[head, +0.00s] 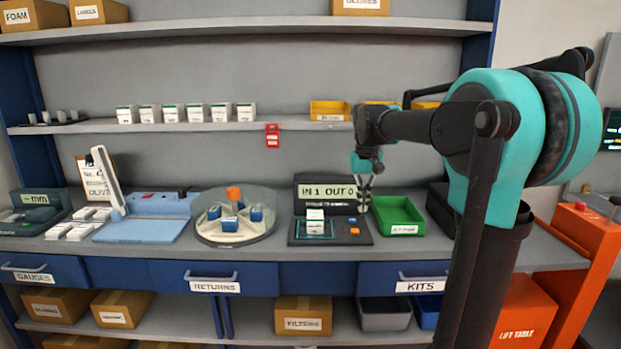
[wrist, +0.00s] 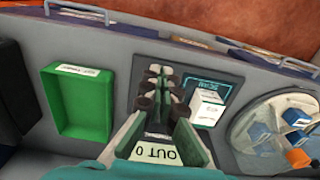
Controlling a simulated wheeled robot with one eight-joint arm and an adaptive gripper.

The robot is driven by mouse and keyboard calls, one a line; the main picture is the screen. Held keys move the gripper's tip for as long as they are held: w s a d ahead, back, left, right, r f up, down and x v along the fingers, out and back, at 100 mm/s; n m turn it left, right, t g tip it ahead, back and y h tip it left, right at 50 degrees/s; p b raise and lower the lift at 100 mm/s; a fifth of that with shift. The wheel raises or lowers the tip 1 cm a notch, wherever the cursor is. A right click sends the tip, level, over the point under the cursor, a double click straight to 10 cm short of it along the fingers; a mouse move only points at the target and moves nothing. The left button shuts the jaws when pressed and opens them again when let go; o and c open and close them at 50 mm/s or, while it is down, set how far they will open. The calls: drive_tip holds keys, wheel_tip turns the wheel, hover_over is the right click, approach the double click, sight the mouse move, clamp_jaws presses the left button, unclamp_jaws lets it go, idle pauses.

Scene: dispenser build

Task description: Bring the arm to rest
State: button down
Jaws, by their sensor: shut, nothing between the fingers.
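My gripper (head: 364,200) hangs fingers-down at the end of the arm, over the right side of the dark scanner-like station with the "IN 1 OUT 0" display (head: 327,193). Its fingers are together with nothing between them; they also show in the wrist view (wrist: 157,88). The fingers are apart from the stack. The fingers hide part of the station in the wrist view.
A green tray (head: 398,216), seemingly empty, sits right of the station. A round clear-walled carousel (head: 235,217) with blue-and-white parts stands left of it. A blue device (head: 147,218) is further left. A shelf (head: 190,127) with white boxes and yellow bins runs above the counter.

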drive_tip(key=s+d+f+t, duration=0.2)
drive_tip(key=s+f, duration=0.9)
drive_tip(key=f, duration=0.1)
drive_tip(key=s+d+f+t, duration=0.2)
drive_tip(key=s+f, duration=1)
drive_tip(key=shift+f, duration=0.25)
